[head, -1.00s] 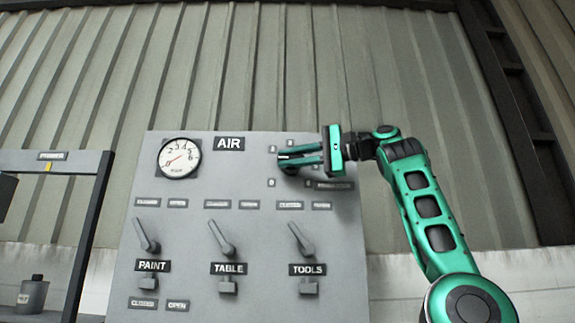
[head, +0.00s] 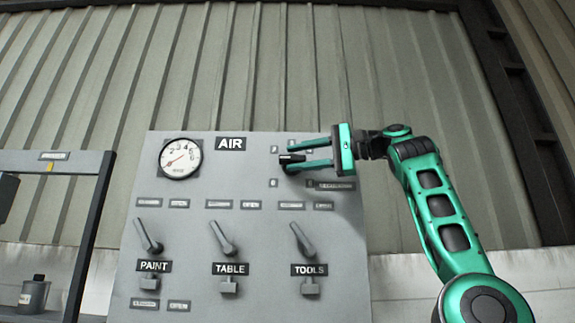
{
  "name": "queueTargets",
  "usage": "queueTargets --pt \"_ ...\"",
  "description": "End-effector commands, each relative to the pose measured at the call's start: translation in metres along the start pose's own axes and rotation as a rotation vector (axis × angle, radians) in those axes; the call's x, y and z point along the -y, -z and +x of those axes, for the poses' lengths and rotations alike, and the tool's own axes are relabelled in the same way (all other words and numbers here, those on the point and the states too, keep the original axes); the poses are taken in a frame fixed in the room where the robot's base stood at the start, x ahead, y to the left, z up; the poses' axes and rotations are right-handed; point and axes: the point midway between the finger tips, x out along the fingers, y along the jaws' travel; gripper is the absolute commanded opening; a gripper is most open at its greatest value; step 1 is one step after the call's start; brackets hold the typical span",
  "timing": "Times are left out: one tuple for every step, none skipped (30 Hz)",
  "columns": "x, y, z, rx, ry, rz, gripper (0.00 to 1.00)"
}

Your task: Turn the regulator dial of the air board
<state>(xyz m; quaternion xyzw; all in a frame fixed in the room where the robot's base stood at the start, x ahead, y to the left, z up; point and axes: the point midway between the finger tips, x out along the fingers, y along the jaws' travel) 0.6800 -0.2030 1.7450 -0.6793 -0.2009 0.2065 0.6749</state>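The grey air board (head: 195,215) stands upright in front of me, with a black AIR label at its top. The regulator dial (head: 293,158) is at the board's upper right, with small number tags around it; its dark grip shows between my fingers. My gripper (head: 285,158) reaches in from the right. Its two green fingers are spread, one above and one below the dial's grip, with gaps visible. The lower finger hides part of the dial. The round white gauge (head: 181,158) at the upper left has a red needle on the low side of its scale.
Three grey levers, over the PAINT (head: 154,266), TABLE (head: 229,269) and TOOLS (head: 309,270) labels, stick out below the dial. A dark-framed shelf (head: 90,215) with a grey container (head: 33,295) stands at the left. The corrugated wall is behind.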

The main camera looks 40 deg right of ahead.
Motion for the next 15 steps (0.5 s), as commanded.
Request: queueTargets --pt "0.0 0.001 -0.01 -0.004 0.001 0.0 0.34" --pt "0.0 0.002 -0.015 -0.004 0.002 0.001 0.34" --pt "0.0 0.002 -0.022 -0.005 0.002 0.001 0.34" --pt "0.0 0.001 -0.028 -0.003 0.001 0.001 0.34" --pt "0.0 0.001 -0.033 -0.004 0.001 0.001 0.34" --pt "0.0 0.002 -0.041 -0.004 0.002 0.001 0.34" --pt "0.0 0.002 -0.046 -0.004 0.002 0.001 0.34" --pt "0.0 0.002 -0.051 -0.003 0.002 0.001 0.34" --pt "0.0 0.001 -0.058 -0.003 0.002 0.001 0.34" --pt "0.0 0.001 -0.062 -0.004 0.002 0.001 0.34" --pt "0.0 0.001 -0.066 -0.003 0.002 0.001 0.34" --pt "0.0 0.001 -0.07 -0.002 0.001 0.001 0.34" --pt "0.0 0.001 -0.073 -0.002 0.002 0.001 0.34" --pt "0.0 0.001 -0.075 -0.002 0.001 0.001 0.34" --pt "0.0 0.001 -0.078 -0.001 0.001 0.001 0.34"
